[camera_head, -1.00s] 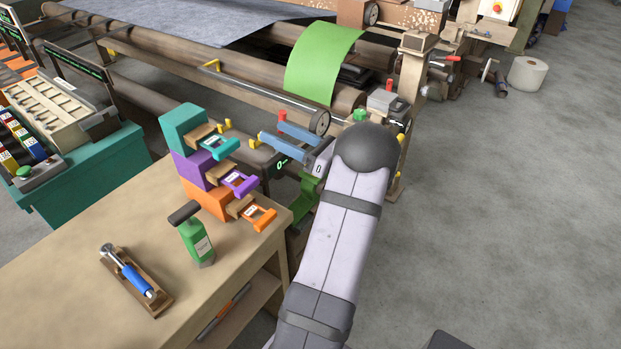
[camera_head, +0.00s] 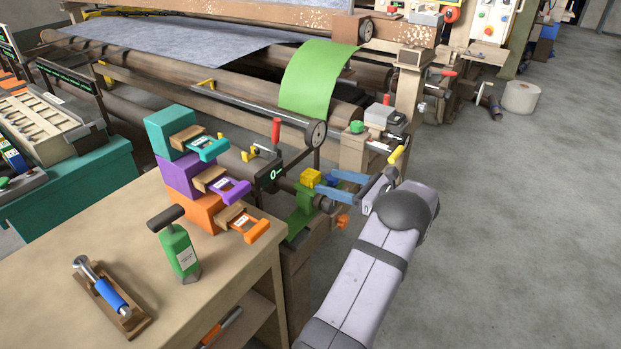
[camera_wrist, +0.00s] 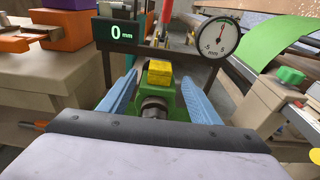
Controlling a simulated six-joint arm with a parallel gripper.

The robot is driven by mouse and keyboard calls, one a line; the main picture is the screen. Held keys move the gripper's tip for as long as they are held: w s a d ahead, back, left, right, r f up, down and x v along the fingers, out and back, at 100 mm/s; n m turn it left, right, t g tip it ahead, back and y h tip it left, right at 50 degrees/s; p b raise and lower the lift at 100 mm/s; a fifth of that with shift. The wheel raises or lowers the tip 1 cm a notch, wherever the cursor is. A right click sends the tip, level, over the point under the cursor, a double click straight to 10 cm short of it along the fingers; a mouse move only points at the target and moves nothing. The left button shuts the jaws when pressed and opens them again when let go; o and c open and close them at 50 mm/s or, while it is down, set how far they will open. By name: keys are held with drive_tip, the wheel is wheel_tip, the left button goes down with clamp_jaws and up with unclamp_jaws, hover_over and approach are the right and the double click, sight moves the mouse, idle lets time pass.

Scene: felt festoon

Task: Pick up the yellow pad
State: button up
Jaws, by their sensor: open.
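The yellow pad (camera_head: 311,178) is a small block on top of a green machine part (camera_head: 301,215), beside the roller end of the machine. In the wrist view the yellow pad (camera_wrist: 159,74) is ahead, between my blue fingers and beyond their tips as far as I can tell. My gripper (camera_head: 332,184) has two blue fingers, spread apart and empty, pointing left towards the pad. The fingers also flank the pad's line in the wrist view (camera_wrist: 160,90). Whether the fingers reach around the pad is not clear.
Open floor (camera_head: 500,220) is at right.

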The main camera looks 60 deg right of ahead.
sight(317, 179)
drive_tip(key=shift+w+f+p, duration=0.15)
drive_tip(key=shift+w+f, duration=0.05)
drive_tip(key=shift+w, duration=0.7)
drive_tip(key=shift+w+f+p, duration=0.1)
drive_tip(key=shift+w+f, duration=0.15)
drive_tip(key=shift+w, duration=0.6)
drive_tip(key=shift+w+f+p, duration=0.15)
drive_tip(key=shift+w+f, duration=0.05)
drive_tip(key=shift+w, duration=0.7)
drive_tip(key=c, duration=1.1)
